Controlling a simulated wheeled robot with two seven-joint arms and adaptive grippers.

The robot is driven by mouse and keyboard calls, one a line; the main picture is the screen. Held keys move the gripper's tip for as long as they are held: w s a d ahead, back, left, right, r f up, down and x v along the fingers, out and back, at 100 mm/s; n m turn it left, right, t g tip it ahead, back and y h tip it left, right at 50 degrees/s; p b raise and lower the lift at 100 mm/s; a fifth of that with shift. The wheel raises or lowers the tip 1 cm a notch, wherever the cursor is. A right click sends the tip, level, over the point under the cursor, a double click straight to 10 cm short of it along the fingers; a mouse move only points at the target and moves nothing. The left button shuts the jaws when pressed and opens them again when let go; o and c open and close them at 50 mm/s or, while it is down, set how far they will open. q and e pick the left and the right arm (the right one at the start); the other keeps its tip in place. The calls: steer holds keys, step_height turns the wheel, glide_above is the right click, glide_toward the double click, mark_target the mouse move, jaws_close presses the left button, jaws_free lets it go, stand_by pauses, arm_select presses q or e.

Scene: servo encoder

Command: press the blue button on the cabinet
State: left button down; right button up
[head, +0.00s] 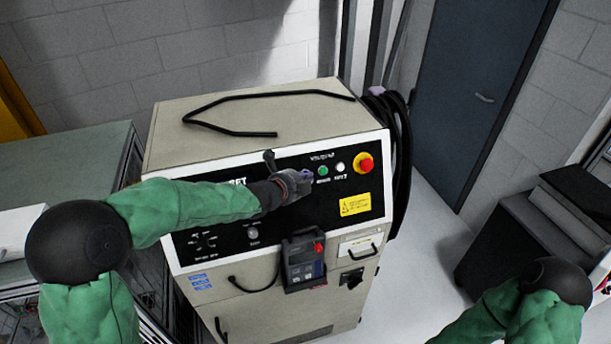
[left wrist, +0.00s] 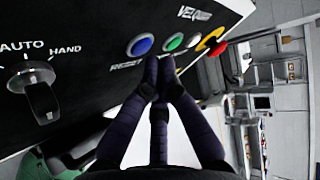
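The cabinet (head: 335,118) is a beige box with a sloped black control panel. In the left wrist view the blue button (left wrist: 141,45) is round, in a pale ring above the word RESET. In the head view my left gripper (head: 301,181) is at the panel and largely covers the blue button. In the left wrist view the dark fingers of my left gripper (left wrist: 157,68) have their tips together with nothing between them. The tips are just below and slightly right of the blue button. I cannot tell if they touch the panel. My right gripper is out of view.
Right of the blue button are a green button (head: 323,171), a white button (head: 340,168) and a red emergency stop (head: 364,163) on yellow. An AUTO/HAND knob (left wrist: 38,88) is to the left. A teach pendant (head: 303,262) hangs on the front; black hoses (head: 398,150) hang at the right side.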

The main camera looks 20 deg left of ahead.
arm_select(q)
steer(key=shift+w, duration=0.1)
stand_by(0.5)
steer(key=shift+w+a+f, duration=0.2)
steer(key=shift+w, duration=0.05)
stand_by(0.5)
steer(key=shift+b, duration=0.3)
steer(key=shift+s+d+r+b, duration=0.15)
steer(key=shift+s+b, duration=0.1)
steer(key=shift+b, duration=0.15)
steer(key=shift+s+d+r, duration=0.1)
steer(key=shift+s, duration=0.05)
steer(key=shift+s+d+r+b, duration=0.5)
steer(key=shift+s+b, duration=0.25)
steer(key=shift+b, duration=0.2)
steer(key=shift+s+d+r+b, duration=0.35)
steer(key=shift+s+d+b, duration=0.15)
steer(key=shift+s+b, duration=0.35)
steer(key=shift+s+d+r+b, duration=0.5)
steer(key=shift+s+b, duration=0.1)
steer(key=shift+b, duration=0.45)
